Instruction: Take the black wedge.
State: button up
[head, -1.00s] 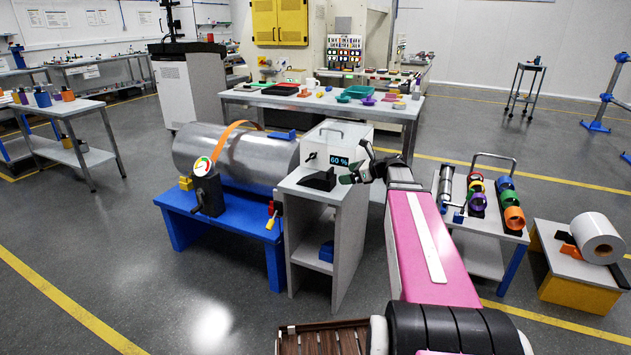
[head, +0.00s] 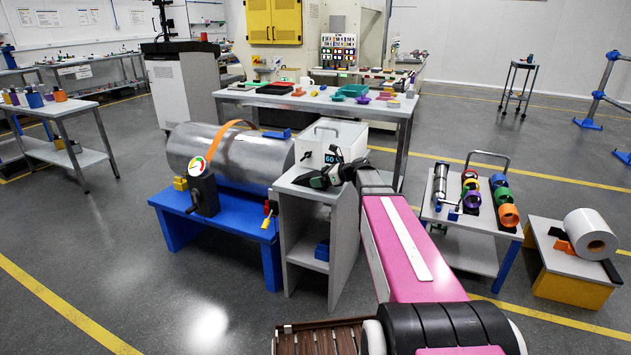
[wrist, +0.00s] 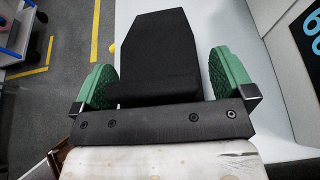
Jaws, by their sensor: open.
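The black wedge (wrist: 158,48) sits on the small grey shelf stand (head: 343,224). In the wrist view it lies between the two green finger pads of my gripper (wrist: 163,76). The pads are apart, with a gap on each side of the wedge's near end; the right gap looks small. The wedge's far end reaches beyond the fingertips.
A white box with a display (head: 330,143) stands right behind the gripper and close on its right in the wrist view. A metal cylinder on a blue bench (head: 208,222) stands left of the stand. A blue item (head: 322,250) lies on the lower shelf.

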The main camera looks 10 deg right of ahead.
jog(key=shift+a, duration=0.1)
jog(key=c, duration=1.1)
